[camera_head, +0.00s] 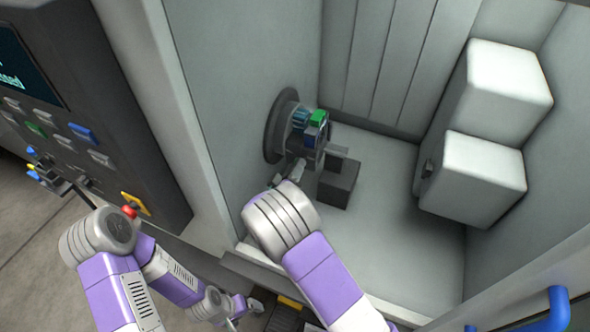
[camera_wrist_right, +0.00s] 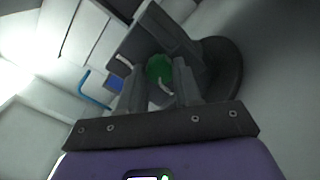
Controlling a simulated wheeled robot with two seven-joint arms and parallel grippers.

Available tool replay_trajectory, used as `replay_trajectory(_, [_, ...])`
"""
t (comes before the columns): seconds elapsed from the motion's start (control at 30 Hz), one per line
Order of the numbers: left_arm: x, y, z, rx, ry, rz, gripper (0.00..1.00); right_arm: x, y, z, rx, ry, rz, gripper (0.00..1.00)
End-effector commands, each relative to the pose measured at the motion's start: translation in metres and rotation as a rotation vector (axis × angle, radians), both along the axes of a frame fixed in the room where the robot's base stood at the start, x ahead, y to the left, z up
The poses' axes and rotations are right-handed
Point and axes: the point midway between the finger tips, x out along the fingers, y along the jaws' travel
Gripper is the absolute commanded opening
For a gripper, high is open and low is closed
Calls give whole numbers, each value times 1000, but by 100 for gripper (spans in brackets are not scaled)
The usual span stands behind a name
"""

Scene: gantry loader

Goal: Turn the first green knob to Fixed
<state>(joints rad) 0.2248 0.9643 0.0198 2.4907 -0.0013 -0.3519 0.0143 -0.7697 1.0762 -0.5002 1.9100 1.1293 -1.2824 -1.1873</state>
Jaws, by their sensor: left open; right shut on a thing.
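A dark round flange (camera_head: 284,125) on the grey wall carries a turret-like head with blue parts and a green part (camera_head: 318,118). My right gripper (camera_head: 293,174) reaches up to the lower side of this head, partly hidden by my own arm. In the right wrist view a green knob (camera_wrist_right: 159,69) sits between the two fingers of the right gripper (camera_wrist_right: 158,87), which is shut on it. I cannot tell whether it is the green part seen from the head. My left gripper (camera_head: 255,306) is low in the picture, small, open and away from the head.
A dark block (camera_head: 339,184) stands just right of the head. Two white boxes (camera_head: 484,177) are on the right wall. A control panel (camera_head: 75,130) with buttons and a red knob (camera_head: 129,211) is at left. A blue handle (camera_head: 558,308) is at lower right. The bay floor's middle is clear.

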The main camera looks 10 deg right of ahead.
Motion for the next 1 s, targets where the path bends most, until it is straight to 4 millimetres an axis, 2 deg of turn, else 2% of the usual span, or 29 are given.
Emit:
replay_trajectory(0.57, [0,0,-41,0,0,0,85,0,-1,-3,413,-278,0,3])
replay_trajectory(1.0, [0,0,-81,0,0,0,85,0,-1,-4,760,-513,1,3])
